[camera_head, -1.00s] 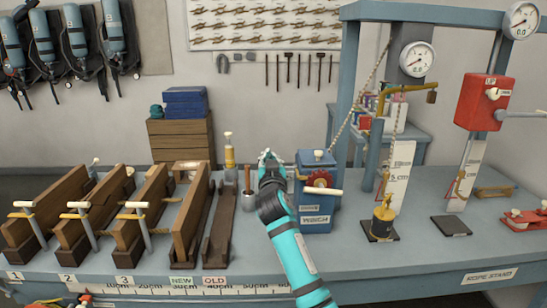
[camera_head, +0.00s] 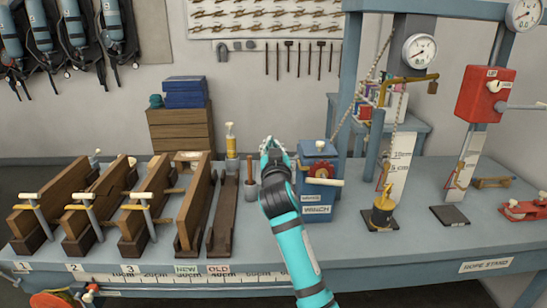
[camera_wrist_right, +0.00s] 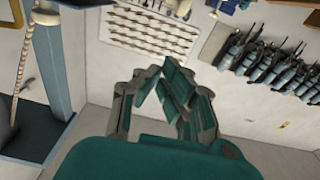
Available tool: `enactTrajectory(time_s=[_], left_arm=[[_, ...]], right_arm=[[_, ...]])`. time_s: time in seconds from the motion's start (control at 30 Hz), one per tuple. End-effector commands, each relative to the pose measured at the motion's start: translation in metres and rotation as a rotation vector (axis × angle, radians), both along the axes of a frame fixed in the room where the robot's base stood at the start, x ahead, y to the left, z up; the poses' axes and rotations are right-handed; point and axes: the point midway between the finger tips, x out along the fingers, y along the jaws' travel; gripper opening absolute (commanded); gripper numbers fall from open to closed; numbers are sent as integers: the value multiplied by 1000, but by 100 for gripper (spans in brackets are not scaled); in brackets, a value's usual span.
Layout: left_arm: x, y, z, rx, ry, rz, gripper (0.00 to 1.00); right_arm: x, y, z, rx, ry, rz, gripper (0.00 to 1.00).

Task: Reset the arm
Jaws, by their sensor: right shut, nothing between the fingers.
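My right arm comes in from the bottom in the head view. Its teal and dark gripper (camera_head: 271,148) is over the blue-grey bench, just left of the blue winch box (camera_head: 318,172). The right wrist view shows the fingers of this gripper (camera_wrist_right: 163,85) angled together, with nothing between them, and the wall behind. The gripper appears apart from the winch, though the gap is hard to judge. My left gripper is not in view.
Wooden clamp blocks (camera_head: 138,222) stand on the bench's left. A small grey pot (camera_head: 250,188) stands close to the gripper.

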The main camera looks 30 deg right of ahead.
Motion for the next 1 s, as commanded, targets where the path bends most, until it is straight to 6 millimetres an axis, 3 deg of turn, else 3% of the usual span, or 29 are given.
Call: enactTrajectory(time_s=[0.2,0.57,0.67,0.77,0.87,1.0], left_arm=[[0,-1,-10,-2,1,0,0],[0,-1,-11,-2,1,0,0],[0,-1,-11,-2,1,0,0],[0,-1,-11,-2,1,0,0],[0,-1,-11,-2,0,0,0],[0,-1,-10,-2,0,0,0]], right_arm=[[-28,17,-4,1,0,1,0],[-37,23,-10,3,16,3,0],[-44,31,-39,14,85,21,0],[-64,47,-92,38,220,59,0],[-98,71,-157,70,397,116,0],[-161,107,-236,117,654,213,0]])
